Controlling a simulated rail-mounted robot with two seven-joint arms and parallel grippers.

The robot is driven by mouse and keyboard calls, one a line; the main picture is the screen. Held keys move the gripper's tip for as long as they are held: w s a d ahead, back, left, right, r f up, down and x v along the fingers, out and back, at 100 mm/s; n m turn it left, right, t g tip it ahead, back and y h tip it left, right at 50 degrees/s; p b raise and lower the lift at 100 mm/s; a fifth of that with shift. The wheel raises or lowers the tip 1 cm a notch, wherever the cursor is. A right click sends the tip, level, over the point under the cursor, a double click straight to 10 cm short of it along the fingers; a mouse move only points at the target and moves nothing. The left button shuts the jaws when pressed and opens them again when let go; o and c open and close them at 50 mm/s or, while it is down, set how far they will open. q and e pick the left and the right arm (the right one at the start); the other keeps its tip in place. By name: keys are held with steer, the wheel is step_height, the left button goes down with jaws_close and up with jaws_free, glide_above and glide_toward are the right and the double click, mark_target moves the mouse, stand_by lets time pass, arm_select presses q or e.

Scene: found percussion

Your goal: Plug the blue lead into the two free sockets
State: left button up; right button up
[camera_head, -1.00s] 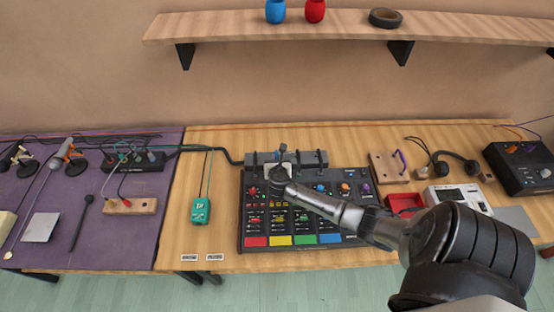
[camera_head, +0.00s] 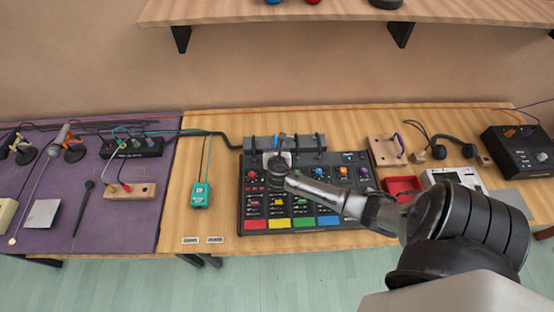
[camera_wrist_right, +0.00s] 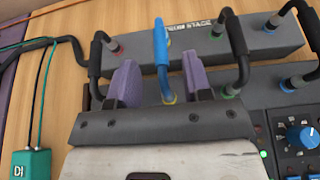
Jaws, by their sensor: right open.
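The blue lead (camera_wrist_right: 161,50) is a short arched lead in the right wrist view. Its far end meets the long grey box (camera_wrist_right: 265,32) and its near end stands at a yellow-ringed socket (camera_wrist_right: 169,98). How deep either end sits, I cannot tell. A bit of it shows in the head view (camera_head: 281,137). My right gripper (camera_wrist_right: 160,82) is open, its purple fingers on either side of the lead's near end, with gaps visible. In the head view the right gripper (camera_head: 279,151) is over the back of the mixer (camera_head: 318,205). My left gripper is out of view.
Black leads (camera_wrist_right: 237,50) arch close on both sides of the fingers. A teal DI box (camera_head: 200,195) lies left of the mixer, a red tray (camera_head: 402,187) right. A wooden shelf (camera_head: 300,12) overhangs behind. The wood between DI box and mixer is mostly clear.

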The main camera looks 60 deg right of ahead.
steer(key=p+v, duration=0.1)
steer(key=v, duration=0.9)
steer(key=shift+a, duration=0.2)
steer(key=shift+s+r, duration=0.1)
